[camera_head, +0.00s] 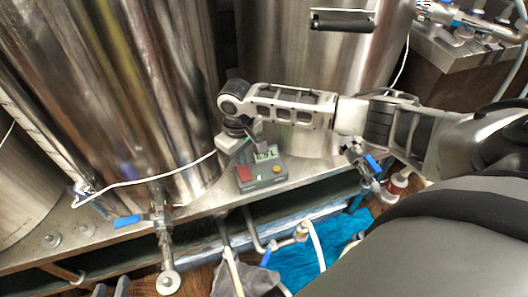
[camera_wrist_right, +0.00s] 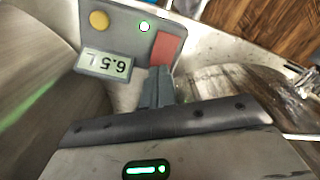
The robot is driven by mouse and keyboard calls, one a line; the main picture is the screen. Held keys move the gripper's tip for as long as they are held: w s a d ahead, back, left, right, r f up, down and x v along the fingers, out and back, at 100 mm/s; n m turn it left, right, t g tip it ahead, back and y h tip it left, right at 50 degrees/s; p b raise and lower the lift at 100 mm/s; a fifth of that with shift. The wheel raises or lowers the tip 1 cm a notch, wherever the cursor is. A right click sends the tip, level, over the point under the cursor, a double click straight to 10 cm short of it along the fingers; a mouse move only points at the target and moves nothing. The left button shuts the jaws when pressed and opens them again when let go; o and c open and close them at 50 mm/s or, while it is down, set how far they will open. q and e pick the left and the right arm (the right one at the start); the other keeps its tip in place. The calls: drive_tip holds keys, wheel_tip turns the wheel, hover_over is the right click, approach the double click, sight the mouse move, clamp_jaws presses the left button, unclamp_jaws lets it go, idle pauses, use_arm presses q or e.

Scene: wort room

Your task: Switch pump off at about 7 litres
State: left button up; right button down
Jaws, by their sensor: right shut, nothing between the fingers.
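The grey pump control box (camera_head: 262,173) sits on the metal ledge between two steel tanks. My left gripper (camera_head: 110,287) shows only as two separated grey fingertips at the bottom left edge, apart from the box.
A large steel tank (camera_head: 120,90) stands left of the box and another (camera_head: 300,60) behind it. A valve with a blue handle (camera_head: 128,221) juts out at the front left. A white cable (camera_head: 150,178) runs across the left tank to the box area. A blue cloth (camera_head: 310,262) lies below.

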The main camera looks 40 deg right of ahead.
use_arm(q)
drive_tip(key=shift+w+r, duration=0.1)
use_arm(e)
drive_tip(key=shift+f, duration=0.2)
